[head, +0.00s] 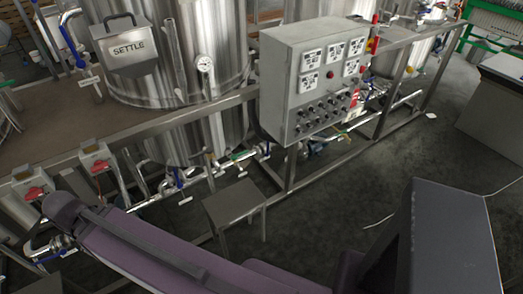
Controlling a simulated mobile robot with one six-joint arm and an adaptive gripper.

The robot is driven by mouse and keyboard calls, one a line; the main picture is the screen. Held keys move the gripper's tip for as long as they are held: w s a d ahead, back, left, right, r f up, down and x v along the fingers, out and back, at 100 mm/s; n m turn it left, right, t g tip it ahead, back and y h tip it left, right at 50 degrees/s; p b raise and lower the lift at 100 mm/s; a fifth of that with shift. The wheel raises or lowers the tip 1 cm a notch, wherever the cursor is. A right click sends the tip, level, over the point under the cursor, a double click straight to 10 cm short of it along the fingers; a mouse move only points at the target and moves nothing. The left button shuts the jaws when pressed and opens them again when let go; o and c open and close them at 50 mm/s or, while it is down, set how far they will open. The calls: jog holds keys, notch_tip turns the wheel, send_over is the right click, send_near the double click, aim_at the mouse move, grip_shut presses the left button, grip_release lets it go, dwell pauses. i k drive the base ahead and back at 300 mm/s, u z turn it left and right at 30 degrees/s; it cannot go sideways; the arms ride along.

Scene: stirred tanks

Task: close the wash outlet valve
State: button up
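No label in the head view reads "wash", so I cannot tell which valve is the wash outlet valve. A low pipe run under the tanks carries a blue-handled valve (178,182), a green-handled valve (240,156) and another blue-handled valve (265,150). More blue fittings (52,256) show at the lower left, close to my arm. Whether any of these is open or closed is too small to tell. My purple arm crosses the lower left foreground. My gripper cannot be made out in this view.
A steel tank (180,60) stands behind a box marked SETTLE (125,45). A grey control panel (312,80) with knobs stands at the centre. A small metal stool (234,203) stands before the pipes. Steel frame rails edge the area. Dark floor at the right is mostly clear.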

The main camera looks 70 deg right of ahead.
aim_at(47, 259)
jog(key=z, duration=0.1)
jog(key=k, duration=0.5)
jog(key=u, duration=0.85)
jog(key=i, duration=0.95)
jog(key=z, duration=0.1)
